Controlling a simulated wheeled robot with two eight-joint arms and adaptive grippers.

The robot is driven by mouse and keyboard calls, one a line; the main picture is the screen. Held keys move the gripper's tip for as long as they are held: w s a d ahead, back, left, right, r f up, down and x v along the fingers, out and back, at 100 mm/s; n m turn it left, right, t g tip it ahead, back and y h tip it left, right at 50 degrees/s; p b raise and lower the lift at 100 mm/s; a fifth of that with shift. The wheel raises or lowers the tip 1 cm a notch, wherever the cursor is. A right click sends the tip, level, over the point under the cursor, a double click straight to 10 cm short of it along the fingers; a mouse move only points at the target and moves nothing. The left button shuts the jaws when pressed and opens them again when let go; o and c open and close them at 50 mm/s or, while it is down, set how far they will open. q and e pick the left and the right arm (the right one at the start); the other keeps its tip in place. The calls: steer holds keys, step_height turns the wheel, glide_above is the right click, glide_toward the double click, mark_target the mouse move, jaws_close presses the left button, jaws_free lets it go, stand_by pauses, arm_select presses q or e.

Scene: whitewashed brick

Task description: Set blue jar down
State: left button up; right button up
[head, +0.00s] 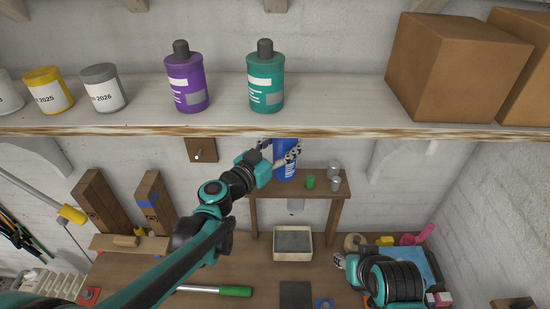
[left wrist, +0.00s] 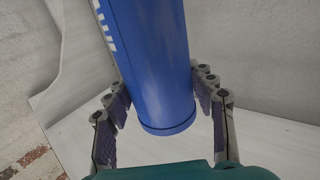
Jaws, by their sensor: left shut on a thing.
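The blue jar (head: 287,172) is at the small wooden stand (head: 325,190), below the long shelf, whose edge hides its top. My left gripper (head: 285,156) is shut on the jar, with a finger on each side. In the left wrist view the blue jar (left wrist: 155,70) fills the space between the fingers of my left gripper (left wrist: 160,92), with its round end toward the camera. I cannot tell whether the jar touches the stand. My right gripper (head: 339,261) is low at the right, away from the jar; its fingers are too small to read.
On the stand, a green container (head: 310,182) and small grey jars (head: 334,178) are right of the blue jar. The long shelf (head: 330,110) above holds a purple bottle (head: 187,83), a teal bottle (head: 266,83), cans and cardboard boxes (head: 455,70). A tray (head: 292,257) is below.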

arm_select(q)
steer(key=w+a+f, duration=0.4)
steer(key=f, duration=0.3)
steer(key=shift+a+f, duration=0.2)
steer(key=shift+f, duration=0.1)
steer(key=shift+s, duration=0.15)
steer(key=shift+f, duration=0.15)
steer(key=o, duration=1.7)
steer(key=shift+o, duration=0.2)
